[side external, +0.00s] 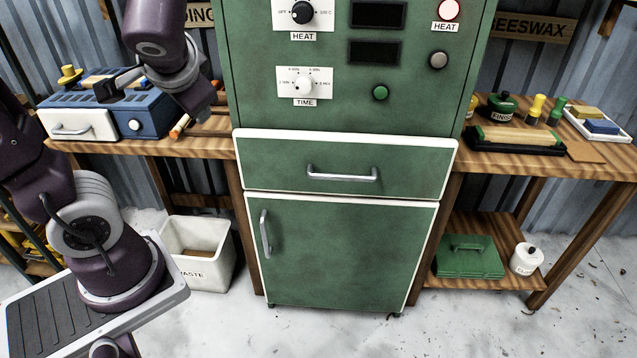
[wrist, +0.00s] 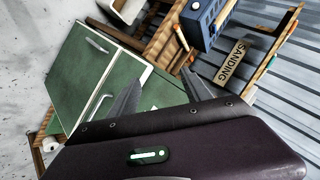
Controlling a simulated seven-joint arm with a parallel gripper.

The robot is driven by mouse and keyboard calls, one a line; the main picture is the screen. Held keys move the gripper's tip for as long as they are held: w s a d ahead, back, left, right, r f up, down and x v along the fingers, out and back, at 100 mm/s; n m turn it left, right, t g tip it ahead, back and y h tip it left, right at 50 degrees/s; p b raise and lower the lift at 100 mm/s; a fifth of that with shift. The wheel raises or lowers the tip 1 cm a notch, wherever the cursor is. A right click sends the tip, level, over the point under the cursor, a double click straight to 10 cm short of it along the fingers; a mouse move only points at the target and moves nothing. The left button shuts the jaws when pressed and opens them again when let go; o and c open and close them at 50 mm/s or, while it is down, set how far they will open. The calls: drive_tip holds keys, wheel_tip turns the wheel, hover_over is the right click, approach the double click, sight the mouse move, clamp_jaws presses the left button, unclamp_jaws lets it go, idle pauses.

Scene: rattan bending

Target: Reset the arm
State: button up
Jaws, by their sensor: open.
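My gripper (wrist: 160,72) shows in the wrist view with its two dark fingers spread apart. No object is visible between them. In the side external view my arm hangs at the upper left, between the blue machine and the green cabinet (side external: 330,255); the finger opening is not clear there.
The blue machine (side external: 150,113) with a white drawer stands on the left wooden bench. A white waste bin (side external: 210,270) is on the floor below. The right bench holds pots, a wood block and a white tray (side external: 603,133). The floor before the cabinet is clear.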

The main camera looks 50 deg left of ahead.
drive_tip(key=s+d+m+t+h, duration=0.1)
drive_tip(key=d+h, duration=0.3)
drive_tip(key=d, duration=0.4)
drive_tip(key=s+d+m+t+h, duration=0.1)
drive_tip(key=s+d+h, duration=0.3)
drive_tip(key=d, duration=0.4)
drive_tip(key=shift+s+f+h, duration=0.2)
drive_tip(key=shift+f+h, duration=0.25)
drive_tip(key=shift+h, duration=0.15)
